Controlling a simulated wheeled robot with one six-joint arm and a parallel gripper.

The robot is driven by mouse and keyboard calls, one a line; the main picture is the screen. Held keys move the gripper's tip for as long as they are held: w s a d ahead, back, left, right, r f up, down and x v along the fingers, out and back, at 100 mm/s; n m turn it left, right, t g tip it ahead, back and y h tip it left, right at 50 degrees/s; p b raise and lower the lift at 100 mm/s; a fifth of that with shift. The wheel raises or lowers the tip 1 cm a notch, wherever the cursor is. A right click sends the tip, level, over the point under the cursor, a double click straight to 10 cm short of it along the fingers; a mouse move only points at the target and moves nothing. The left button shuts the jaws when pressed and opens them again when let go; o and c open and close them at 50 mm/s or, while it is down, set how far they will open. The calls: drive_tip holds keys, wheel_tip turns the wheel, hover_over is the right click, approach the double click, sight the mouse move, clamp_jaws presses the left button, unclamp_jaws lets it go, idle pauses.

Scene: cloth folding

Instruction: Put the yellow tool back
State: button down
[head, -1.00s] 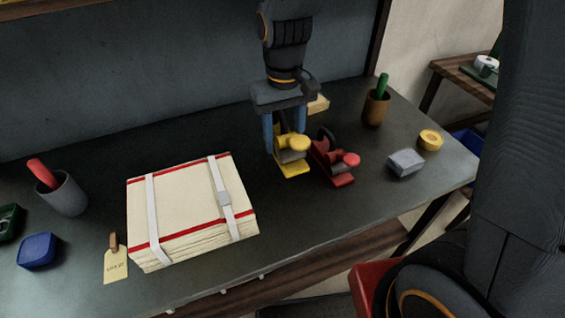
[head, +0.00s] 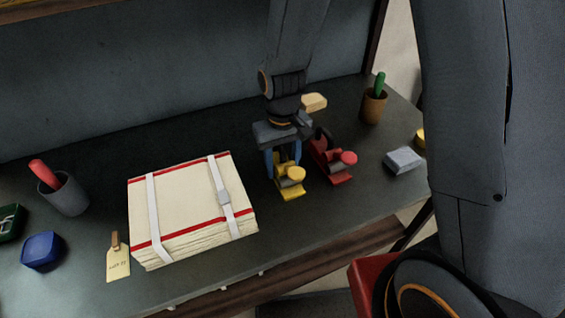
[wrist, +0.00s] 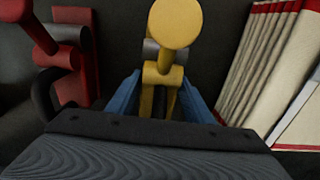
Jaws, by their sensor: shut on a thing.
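The yellow tool (head: 291,182) has a flat foot and a round knob on top. It is at the middle right of the dark table, between the strapped cloth stack and the red tool. My gripper (head: 284,165) is over it with its blue fingers on either side. In the wrist view the yellow tool (wrist: 163,70) stands between the two blue fingers, and my gripper (wrist: 164,100) is shut on it. Whether its foot touches the table is hard to tell. The red tool (head: 333,163) stands close to its right, apart from it.
The cream cloth stack (head: 190,205) with white straps lies left of my gripper. A grey block (head: 404,160), a brown cup (head: 373,106) and a pale block (head: 314,102) are to the right and behind. A grey cup (head: 63,195) and blue box (head: 41,250) are at far left.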

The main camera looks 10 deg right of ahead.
drive_tip(key=shift+f, duration=0.1)
drive_tip(key=c, duration=0.9)
unclamp_jaws()
wheel_tip(320, 180, up, 12)
drive_tip(key=shift+r+b, duration=0.15)
drive_tip(key=shift+b, duration=0.7)
